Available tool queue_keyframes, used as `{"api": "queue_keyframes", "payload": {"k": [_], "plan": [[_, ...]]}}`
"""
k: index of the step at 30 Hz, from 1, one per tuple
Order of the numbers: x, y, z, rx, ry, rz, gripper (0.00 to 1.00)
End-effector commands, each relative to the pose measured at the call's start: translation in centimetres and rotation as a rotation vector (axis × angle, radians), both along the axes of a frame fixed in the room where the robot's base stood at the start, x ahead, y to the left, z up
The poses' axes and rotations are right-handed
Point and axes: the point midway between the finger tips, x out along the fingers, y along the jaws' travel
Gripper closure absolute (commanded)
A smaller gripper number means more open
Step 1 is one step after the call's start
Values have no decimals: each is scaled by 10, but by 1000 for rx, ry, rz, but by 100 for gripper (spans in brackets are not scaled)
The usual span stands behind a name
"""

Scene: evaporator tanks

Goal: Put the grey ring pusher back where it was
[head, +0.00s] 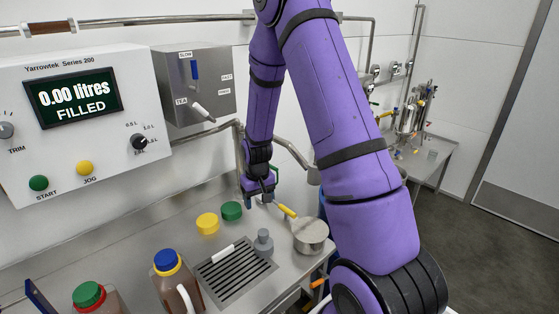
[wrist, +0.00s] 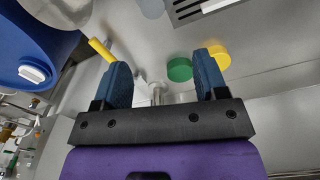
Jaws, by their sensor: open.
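A grey knobbed piece with a wider round base, which looks like the grey ring pusher (head: 263,243), stands upright at the right end of the slotted drain grate (head: 222,275). A pale grey-blue shape at the top of the wrist view (wrist: 152,8), beside the grate, appears to be the same piece, cut by the frame. My gripper (head: 258,199) is behind it, near the wall side of the steel counter, apart from it. In the wrist view my gripper (wrist: 165,68) has its two blue fingers wide apart, with no object held.
A green lid (head: 231,211) and a yellow lid (head: 208,223) lie left of my gripper. A metal pan (head: 310,235) with a yellow handle stands right. A small metal stub (wrist: 157,92) shows between the fingers. Capped jugs (head: 168,262) stand in front; a control box (head: 85,125) is left.

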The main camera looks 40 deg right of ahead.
Motion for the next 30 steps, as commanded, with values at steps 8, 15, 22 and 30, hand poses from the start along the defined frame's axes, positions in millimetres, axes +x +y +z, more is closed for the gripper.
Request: {"api": "queue_keyframes", "payload": {"k": [8,15,22,30], "plan": [[-15,29,112,-17,-90,43,34],[-49,54,191,-27,-161,78,34],[-94,77,254,-35,-229,112,34],[-159,99,308,-41,-308,151,34]]}}
